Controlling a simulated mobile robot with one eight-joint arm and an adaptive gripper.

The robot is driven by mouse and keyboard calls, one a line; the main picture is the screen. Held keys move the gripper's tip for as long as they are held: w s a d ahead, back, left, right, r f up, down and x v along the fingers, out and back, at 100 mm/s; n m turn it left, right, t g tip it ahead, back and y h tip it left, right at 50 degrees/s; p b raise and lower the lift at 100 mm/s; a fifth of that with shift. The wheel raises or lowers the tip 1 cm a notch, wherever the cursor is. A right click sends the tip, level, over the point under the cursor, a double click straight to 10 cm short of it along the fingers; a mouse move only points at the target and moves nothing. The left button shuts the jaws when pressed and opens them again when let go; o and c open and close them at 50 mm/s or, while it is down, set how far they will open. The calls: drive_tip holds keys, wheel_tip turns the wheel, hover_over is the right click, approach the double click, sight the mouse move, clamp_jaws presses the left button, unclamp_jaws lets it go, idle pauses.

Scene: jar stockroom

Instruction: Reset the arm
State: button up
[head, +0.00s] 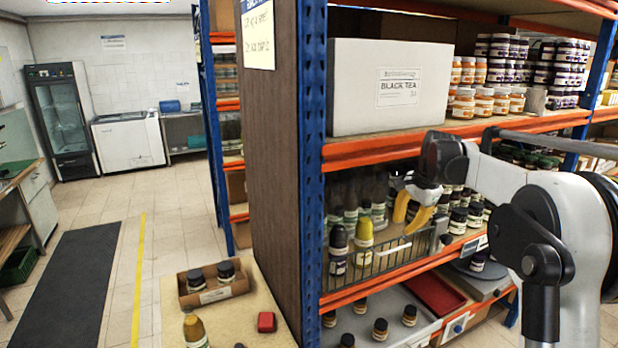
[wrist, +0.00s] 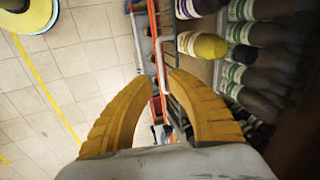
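My gripper (head: 409,215) is in front of the middle shelf (head: 420,257) of the blue and orange rack, with its yellow fingers pointing down and left. In the wrist view my gripper (wrist: 160,76) is open, with a gap between the fingertips and nothing held in it. A yellow-capped bottle (head: 363,240) stands upright on the middle shelf behind a low wire rail, left of the fingers. Its yellow cap (wrist: 203,45) shows beyond the right finger in the wrist view, apart from it. A dark bottle (head: 338,247) stands beside it.
A white Black Tea box (head: 374,87) and many jars sit on the shelf above my gripper. The lower shelf holds a grey tray (head: 372,303) with dark jars. A table (head: 238,322) at left carries a cardboard box (head: 212,296) of jars. The aisle floor (head: 173,225) is clear.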

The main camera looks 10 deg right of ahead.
drive_tip(key=s+a+f+n+t+b, duration=0.1)
drive_tip(key=s+a+n+b, duration=0.3)
drive_tip(key=s, duration=0.5)
drive_tip(key=s+a+n+t+b, duration=0.1)
drive_tip(key=s+a+n+b, duration=0.15)
drive_tip(key=s+a, duration=0.5)
drive_tip(key=s+a+f+n+t+b, duration=0.1)
drive_tip(key=s+f+n+b, duration=0.2)
drive_tip(key=s+f, duration=0.4)
drive_tip(key=s+a+f+n+h+b, duration=0.1)
drive_tip(key=s+a+f+n+b, duration=0.1)
drive_tip(key=s+f, duration=0.6)
drive_tip(key=s+n+b, duration=0.1)
drive_tip(key=s, duration=0.4)
drive_tip(key=shift+s+a+f+n+t, duration=0.2)
drive_tip(key=shift+s+n+t, duration=0.05)
drive_tip(key=shift+n+t, duration=0.15)
